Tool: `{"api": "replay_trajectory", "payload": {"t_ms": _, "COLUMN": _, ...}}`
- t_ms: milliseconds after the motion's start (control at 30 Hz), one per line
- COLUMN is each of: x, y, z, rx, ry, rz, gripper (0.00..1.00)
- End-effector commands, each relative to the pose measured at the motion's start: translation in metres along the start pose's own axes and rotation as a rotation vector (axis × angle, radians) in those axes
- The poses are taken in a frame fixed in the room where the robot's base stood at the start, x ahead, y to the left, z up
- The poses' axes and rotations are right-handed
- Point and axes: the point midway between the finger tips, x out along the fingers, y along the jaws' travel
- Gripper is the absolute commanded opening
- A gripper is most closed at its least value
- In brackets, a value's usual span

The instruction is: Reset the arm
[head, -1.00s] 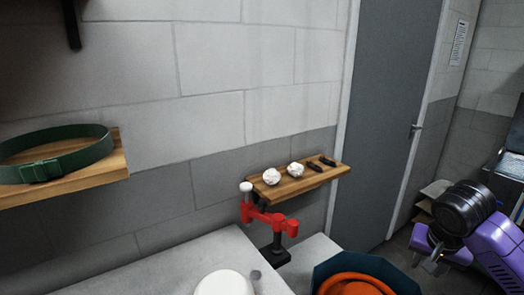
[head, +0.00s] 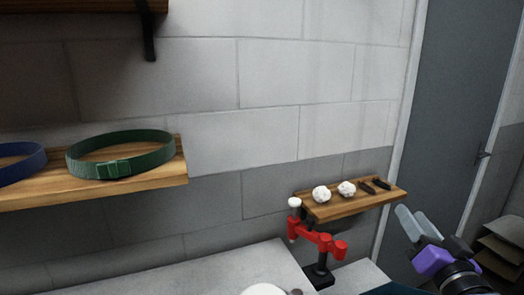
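My gripper (head: 413,210) shows at the lower right in the head view, at the end of my purple and black arm. Its two pale grey fingers point up and to the left, with a gap between their tips. I see nothing held between them. The fingers are in front of the grey door area, just right of the small wall shelf in the picture. The rest of my arm is cut off by the bottom edge.
A small wooden shelf (head: 345,211) holds two white crumpled lumps (head: 334,191) and dark pieces (head: 375,185). Below is a red jointed stand (head: 318,240). A left shelf (head: 90,192) bears a green band (head: 120,155) and a blue band (head: 20,163). A grey door (head: 455,120) stands right.

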Motion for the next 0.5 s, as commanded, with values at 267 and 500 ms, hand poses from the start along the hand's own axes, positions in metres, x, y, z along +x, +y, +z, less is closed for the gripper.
{"api": "replay_trajectory", "payload": {"t_ms": 267, "x": -0.073, "y": -0.013, "z": 0.032, "rx": 0.013, "ry": 0.167, "rz": 0.058, "gripper": 0.36}}
{"api": "replay_trajectory", "payload": {"t_ms": 500, "x": -0.153, "y": -0.015, "z": 0.07, "rx": -0.05, "ry": 0.201, "rz": 0.144, "gripper": 0.36}}
